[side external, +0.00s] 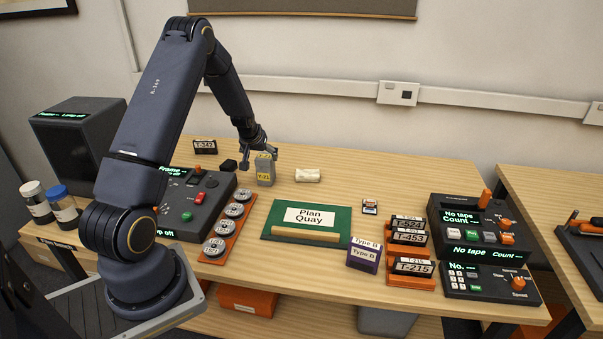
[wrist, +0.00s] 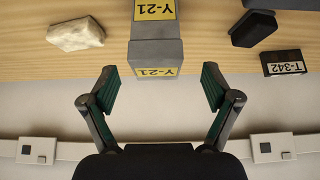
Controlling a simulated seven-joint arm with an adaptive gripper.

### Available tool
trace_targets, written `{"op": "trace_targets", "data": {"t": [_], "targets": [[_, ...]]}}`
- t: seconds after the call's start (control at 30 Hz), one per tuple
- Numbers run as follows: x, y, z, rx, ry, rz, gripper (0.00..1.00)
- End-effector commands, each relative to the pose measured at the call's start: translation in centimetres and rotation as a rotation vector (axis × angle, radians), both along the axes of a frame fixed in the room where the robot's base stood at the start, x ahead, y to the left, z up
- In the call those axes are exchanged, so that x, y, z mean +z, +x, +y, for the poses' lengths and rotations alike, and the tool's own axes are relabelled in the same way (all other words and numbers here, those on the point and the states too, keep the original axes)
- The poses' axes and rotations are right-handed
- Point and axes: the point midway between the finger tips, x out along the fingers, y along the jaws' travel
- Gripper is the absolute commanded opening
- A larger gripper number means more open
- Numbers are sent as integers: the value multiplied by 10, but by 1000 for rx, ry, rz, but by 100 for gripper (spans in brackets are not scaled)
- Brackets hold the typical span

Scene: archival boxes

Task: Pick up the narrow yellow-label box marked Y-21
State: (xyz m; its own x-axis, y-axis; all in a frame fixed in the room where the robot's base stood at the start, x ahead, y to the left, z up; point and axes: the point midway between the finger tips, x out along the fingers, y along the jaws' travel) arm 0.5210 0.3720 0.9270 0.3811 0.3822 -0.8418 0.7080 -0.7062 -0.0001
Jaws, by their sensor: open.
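The narrow grey box with yellow labels marked Y-21 (side external: 264,173) stands upright on the wooden table in the side external view. In the wrist view the Y-21 box (wrist: 155,52) appears upside down at top centre, with a yellow label on its top and another on its face. My gripper (side external: 258,158) is at the box's upper end in the side external view. In the wrist view my gripper (wrist: 160,90) is open, one green-padded finger on each side of the box's line, with visible gaps.
A cream lumpy block (side external: 307,175) lies right of the box. A small black block (side external: 229,165) and a T-342 box (side external: 205,146) stand to its left. A control console (side external: 195,205) and a green Plan Quay board (side external: 306,220) are in front.

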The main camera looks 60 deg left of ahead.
Motion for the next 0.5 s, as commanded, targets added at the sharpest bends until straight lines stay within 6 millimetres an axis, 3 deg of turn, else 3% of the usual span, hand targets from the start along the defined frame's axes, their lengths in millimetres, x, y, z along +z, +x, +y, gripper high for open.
{"op": "trace_targets", "data": {"t": [0.5], "targets": [[-50,29,23,-1,0,1,88]]}}
